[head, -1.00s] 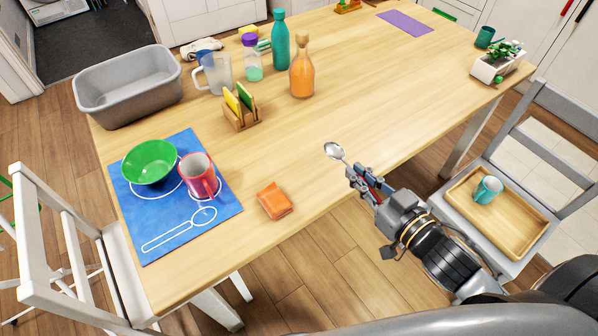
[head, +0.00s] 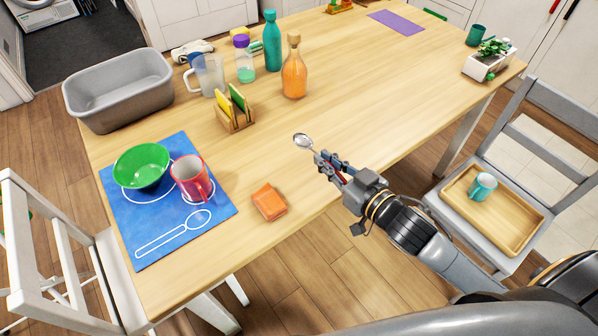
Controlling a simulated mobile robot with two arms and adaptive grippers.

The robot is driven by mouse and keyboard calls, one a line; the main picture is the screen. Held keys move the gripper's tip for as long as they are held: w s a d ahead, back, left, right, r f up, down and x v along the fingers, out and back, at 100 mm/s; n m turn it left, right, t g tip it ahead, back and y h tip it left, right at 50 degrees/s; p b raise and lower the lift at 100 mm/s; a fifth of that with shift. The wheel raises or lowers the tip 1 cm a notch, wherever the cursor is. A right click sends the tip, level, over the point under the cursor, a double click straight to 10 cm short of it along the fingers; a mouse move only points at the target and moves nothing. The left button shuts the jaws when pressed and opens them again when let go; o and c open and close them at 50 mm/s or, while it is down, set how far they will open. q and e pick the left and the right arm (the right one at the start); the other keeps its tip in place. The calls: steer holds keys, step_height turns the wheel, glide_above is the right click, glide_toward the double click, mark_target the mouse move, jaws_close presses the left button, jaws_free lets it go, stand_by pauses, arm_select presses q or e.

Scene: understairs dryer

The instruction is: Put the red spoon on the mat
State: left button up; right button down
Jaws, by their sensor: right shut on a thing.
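The spoon (head: 303,141) has a silver bowl that sticks out ahead of my right gripper (head: 330,163). A little red shows between the fingers, where the handle is mostly hidden. My right gripper is shut on the spoon, over the table's front edge. The blue mat (head: 150,238) lies at the table's left end, with white outlines on it, one shaped like a spoon. A green bowl (head: 142,166) and a red mug (head: 190,178) stand on the mat. The spoon outline is bare. My left gripper is not in view.
An orange folded cloth (head: 269,202) lies between the mat and my right gripper. A wooden holder (head: 236,121), an orange bottle (head: 294,72), a clear pitcher (head: 208,75) and a grey tub (head: 119,91) stand farther back. A chair with a wooden tray (head: 520,222) is at right.

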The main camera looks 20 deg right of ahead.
glide_above(300, 179)
steer(key=f, duration=0.3)
steer(key=f+b, duration=0.1)
steer(key=f, duration=0.2)
steer(key=shift+s+d, duration=0.2)
steer(key=shift+w+a+f, duration=0.15)
steer(key=shift+f, duration=0.5)
steer(key=shift+w+a+f, duration=0.15)
steer(key=shift+f, duration=0.95)
steer(key=shift+f, duration=0.2)
steer(key=c, duration=1.4)
jaws_free()
